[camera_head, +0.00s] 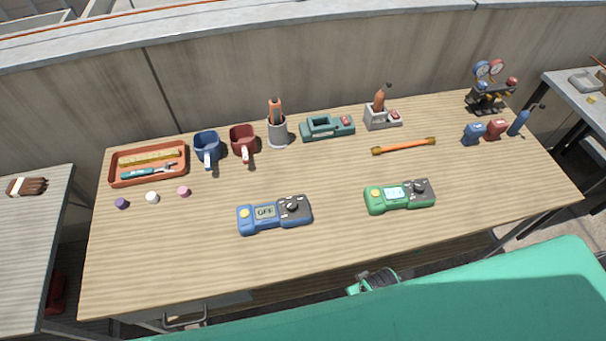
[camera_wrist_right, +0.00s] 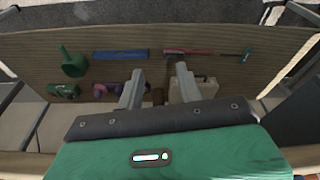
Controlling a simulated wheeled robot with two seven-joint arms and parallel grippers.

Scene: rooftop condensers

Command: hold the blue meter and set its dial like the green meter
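The blue meter (camera_head: 262,224) lies on the wooden table near its front edge, left of the green meter. Its display reads OFF, and a dark dial (camera_head: 292,205) sits at its right end. The green meter (camera_head: 380,206) lies to its right with a lit display, too small to read, and a dark dial (camera_head: 419,188). I cannot make out exactly where either dial points. My right gripper (camera_wrist_right: 158,70) shows in the right wrist view with its two fingers apart and nothing between them, away from both meters. My left gripper is in no view.
Behind the meters stand an orange tray (camera_head: 113,179), blue mug (camera_head: 207,144), red mug (camera_head: 242,138), grey cup (camera_head: 278,133) and gauges (camera_head: 489,70). Small caps (camera_head: 152,197) lie at left. Between the meters the table is clear. The right wrist view shows other tools, including a blue bar (camera_wrist_right: 120,55).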

